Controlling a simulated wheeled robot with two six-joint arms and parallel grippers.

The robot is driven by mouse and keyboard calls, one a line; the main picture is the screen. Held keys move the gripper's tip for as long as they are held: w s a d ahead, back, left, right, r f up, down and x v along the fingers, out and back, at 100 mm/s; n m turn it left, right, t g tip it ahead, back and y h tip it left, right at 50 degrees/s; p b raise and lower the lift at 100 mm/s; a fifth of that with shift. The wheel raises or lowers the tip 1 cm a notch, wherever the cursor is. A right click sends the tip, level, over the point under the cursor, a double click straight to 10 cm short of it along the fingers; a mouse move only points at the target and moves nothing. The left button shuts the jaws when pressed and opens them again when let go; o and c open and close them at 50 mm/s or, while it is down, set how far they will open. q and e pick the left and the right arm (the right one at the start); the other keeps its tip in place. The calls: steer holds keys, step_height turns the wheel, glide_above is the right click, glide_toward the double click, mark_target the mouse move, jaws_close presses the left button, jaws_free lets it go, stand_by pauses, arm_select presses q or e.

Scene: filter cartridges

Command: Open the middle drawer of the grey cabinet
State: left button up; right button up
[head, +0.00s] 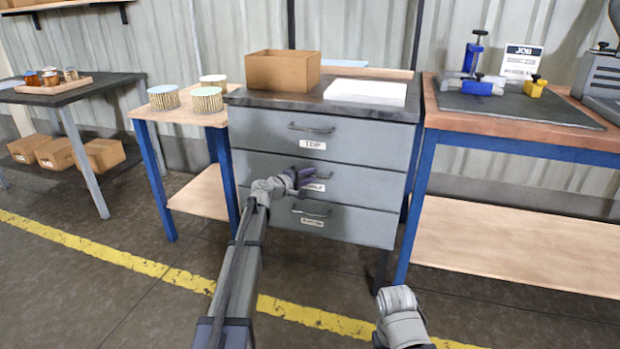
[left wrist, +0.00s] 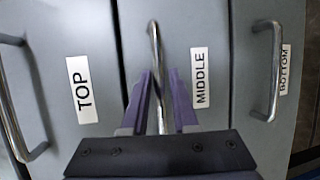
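The grey cabinet (head: 262,98) stands ahead with three drawers. The middle drawer (head: 365,186) looks flush with the top drawer (head: 370,137) and bottom drawer (head: 365,226). My left gripper (head: 303,178) is at the middle drawer's handle and partly hides its label. In the left wrist view, the handle (left wrist: 154,45) runs between the two purple fingers of my left gripper (left wrist: 161,80), beside the MIDDLE label (left wrist: 200,78). The fingers are close around the bar, but whether they clamp it is unclear. My right arm shows at the lower right, its gripper out of view.
A brown box (head: 283,70) and a white slab (head: 365,92) sit on the cabinet top. A side table (head: 200,115) with pleated filters stands left, and a workbench (head: 500,140) stands close on the right. Floor before the cabinet is clear.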

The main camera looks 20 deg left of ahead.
arm_select(q)
jaws_close()
stand_by(1.4)
